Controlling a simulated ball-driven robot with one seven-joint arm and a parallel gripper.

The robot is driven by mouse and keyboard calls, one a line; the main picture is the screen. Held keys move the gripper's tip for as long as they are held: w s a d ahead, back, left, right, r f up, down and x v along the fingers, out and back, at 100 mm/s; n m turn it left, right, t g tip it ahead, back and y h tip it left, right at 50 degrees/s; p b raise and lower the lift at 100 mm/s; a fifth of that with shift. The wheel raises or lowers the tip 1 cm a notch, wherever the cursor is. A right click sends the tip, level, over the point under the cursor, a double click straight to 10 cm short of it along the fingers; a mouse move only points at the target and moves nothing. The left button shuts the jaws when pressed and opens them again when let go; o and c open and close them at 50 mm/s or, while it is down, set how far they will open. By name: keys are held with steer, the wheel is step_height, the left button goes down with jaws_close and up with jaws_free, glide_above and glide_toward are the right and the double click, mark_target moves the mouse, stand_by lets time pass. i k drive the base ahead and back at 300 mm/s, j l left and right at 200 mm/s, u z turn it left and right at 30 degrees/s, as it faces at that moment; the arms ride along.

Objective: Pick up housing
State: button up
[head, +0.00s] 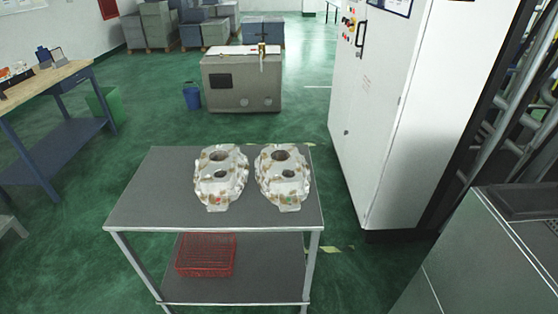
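Two pale aluminium housings stand side by side on the grey top of a cart (150,205). The left housing (209,187) and the right housing (293,187) look alike, with round dark openings and small brown, red and green marks. A narrow gap separates them. Both stand on the right half of the top, the right one near its right edge. Nothing touches them from above. My gripper is not in view.
A red wire basket (206,256) sits on the cart's lower shelf. A white cabinet (385,110) stands to the right behind the cart. A workbench (45,85) is at left. A grey box (240,85) and blue bucket (192,96) stand behind. The cart top's left half is clear.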

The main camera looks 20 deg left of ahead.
mark_target(221, 174)
steer(key=i+j+z, duration=0.1)
steer(key=j+z, duration=0.25)
steer(key=j, duration=0.55)
steer(key=j+z, duration=0.35)
steer(key=j, duration=0.55)
steer(key=k+j+z, duration=0.15)
steer(key=j+z, duration=0.2)
steer(key=j, duration=0.55)
